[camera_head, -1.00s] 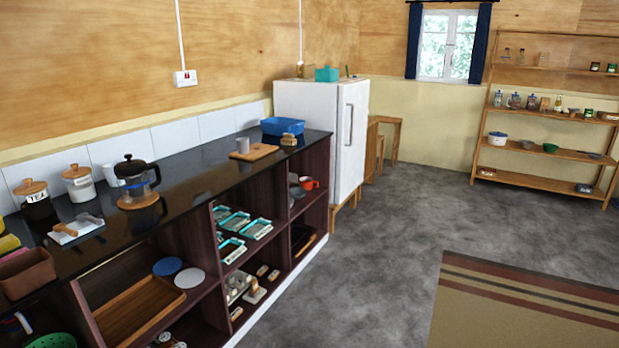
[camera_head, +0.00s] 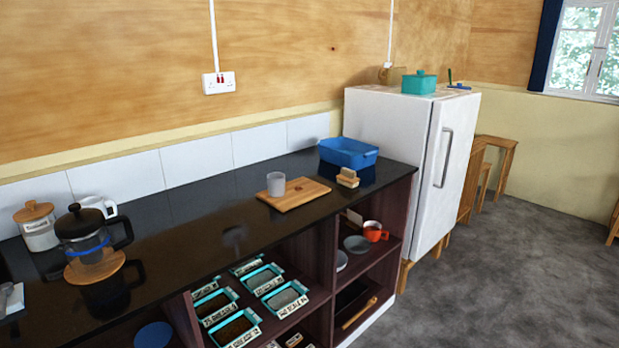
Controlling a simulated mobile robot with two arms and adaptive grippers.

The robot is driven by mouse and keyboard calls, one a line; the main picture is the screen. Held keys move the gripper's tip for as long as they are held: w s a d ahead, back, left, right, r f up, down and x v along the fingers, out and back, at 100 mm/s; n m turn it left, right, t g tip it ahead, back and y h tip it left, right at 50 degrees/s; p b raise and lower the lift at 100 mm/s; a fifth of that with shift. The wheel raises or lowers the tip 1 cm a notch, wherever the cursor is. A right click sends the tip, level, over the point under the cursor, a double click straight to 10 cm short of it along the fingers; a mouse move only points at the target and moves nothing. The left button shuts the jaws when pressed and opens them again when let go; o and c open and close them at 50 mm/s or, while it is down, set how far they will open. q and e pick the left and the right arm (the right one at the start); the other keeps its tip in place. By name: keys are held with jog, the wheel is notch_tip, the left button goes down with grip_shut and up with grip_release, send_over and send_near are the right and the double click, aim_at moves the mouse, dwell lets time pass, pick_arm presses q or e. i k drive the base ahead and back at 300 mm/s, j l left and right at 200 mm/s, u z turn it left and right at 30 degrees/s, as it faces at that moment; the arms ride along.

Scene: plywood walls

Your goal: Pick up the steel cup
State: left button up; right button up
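A small grey cup (camera_head: 275,185), which looks like the steel cup, stands upright on a wooden board (camera_head: 304,195). The board lies on the black countertop (camera_head: 205,215), near the far end of the counter. Neither of my grippers is in view, and nothing touches the cup.
A blue basin (camera_head: 348,153) and a small wooden block (camera_head: 347,178) sit beyond the board. A glass coffee press (camera_head: 87,240) and a lidded jar (camera_head: 37,228) stand at the left. Shelves below hold teal trays (camera_head: 264,279) and an orange mug (camera_head: 374,231). A white fridge (camera_head: 395,165) bounds the counter; floor (camera_head: 500,285) lies clear at right.

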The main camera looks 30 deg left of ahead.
aim_at(276, 181)
jog(key=i+u, duration=0.3)
jog(key=i, duration=0.15)
jog(key=i+l+u, duration=0.6)
jog(key=i, duration=0.25)
